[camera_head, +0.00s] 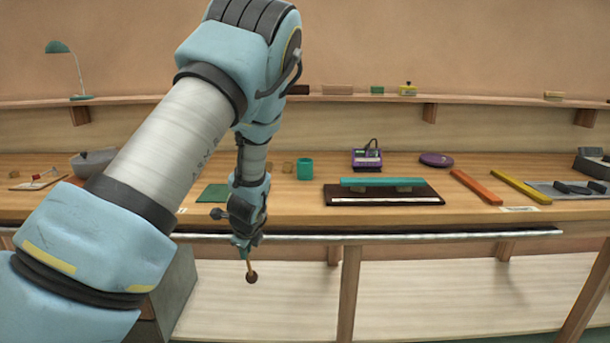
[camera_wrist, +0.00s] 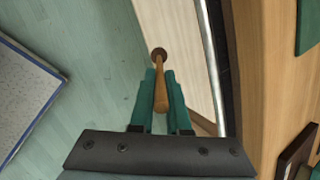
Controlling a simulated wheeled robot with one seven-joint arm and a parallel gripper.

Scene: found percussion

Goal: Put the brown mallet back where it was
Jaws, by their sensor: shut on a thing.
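The brown mallet (camera_head: 252,277) has a thin tan handle and a round dark brown head. In the head view my gripper (camera_head: 245,246) is shut on its handle, in front of the bench's front edge, and the mallet hangs with its head down, below the level of the bench top. In the wrist view the mallet (camera_wrist: 161,92) lies between the two green fingers of my gripper (camera_wrist: 160,82), its head at the far end beyond the fingertips. It touches nothing else that I can see.
The wooden bench (camera_head: 290,212) has a metal rail (camera_head: 400,236) along its front. On the bench are a green mat (camera_head: 214,193), a teal cup (camera_head: 305,168), a teal bar on a dark board (camera_head: 384,200), a purple device (camera_head: 367,158), and orange (camera_head: 476,186) and yellow bars (camera_head: 520,187).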

